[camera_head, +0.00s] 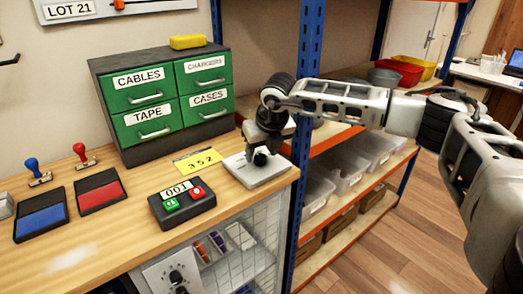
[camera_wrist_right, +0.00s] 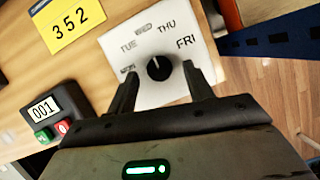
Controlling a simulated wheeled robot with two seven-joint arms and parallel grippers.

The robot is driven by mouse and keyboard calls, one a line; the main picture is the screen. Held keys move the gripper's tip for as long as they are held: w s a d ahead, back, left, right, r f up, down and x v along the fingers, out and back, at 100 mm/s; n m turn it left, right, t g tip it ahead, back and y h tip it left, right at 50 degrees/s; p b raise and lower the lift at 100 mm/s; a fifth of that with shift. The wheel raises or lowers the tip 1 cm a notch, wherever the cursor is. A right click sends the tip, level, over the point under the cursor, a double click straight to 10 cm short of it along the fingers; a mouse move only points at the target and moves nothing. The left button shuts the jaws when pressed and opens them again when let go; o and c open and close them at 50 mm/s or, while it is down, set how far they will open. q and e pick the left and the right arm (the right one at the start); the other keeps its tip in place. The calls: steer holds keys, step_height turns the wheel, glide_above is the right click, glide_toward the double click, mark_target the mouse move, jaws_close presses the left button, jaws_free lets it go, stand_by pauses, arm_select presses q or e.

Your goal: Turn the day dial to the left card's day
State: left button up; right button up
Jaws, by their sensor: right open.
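The day dial is a black knob (camera_wrist_right: 159,68) on a white plate (camera_wrist_right: 112,42) marked MON, TUE, WED, THU and FRI, at the bench's right end. The knob's white mark points roughly towards WED in the right wrist view. My right gripper (camera_wrist_right: 159,75) is open, with one finger on each side of the knob; I cannot tell whether they touch it. In the head view my right gripper (camera_head: 262,157) hides most of the knob, over the plate (camera_head: 243,173). No card with a day name is in view. My left gripper is not in view.
A yellow card reading 352 (camera_head: 197,161) lies behind a counter box reading 001 (camera_head: 181,204). A green drawer cabinet (camera_head: 165,100) stands behind. Blue (camera_head: 41,220) and red (camera_head: 99,192) pads and two stamps are left. A blue rack post (camera_head: 308,130) rises beside the right arm.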

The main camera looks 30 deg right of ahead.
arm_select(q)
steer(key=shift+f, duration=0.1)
arm_select(e)
steer(key=shift+w+f, duration=0.25)
steer(key=shift+f, duration=0.3)
steer(key=c, duration=1)
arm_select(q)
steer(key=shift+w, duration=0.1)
arm_select(e)
steer(key=shift+o, duration=0.2)
steer(key=shift+n, duration=0.3)
steer(key=n+y+b, duration=0.1)
steer(key=n, duration=0.1)
steer(key=shift+d+n, duration=0.15)
steer(key=shift+n, duration=0.25)
steer(key=n+y, duration=0.1)
steer(key=n, duration=0.2)
steer(key=shift+d+n+y+b, duration=0.1)
steer(key=shift+n+y+b, duration=0.25)
steer(key=shift+n+y, duration=0.05)
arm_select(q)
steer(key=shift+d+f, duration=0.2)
arm_select(e)
steer(key=shift+r+n, duration=0.1)
steer(key=shift+n, duration=0.2)
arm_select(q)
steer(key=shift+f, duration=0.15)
arm_select(e)
steer(key=shift+w, duration=0.1)
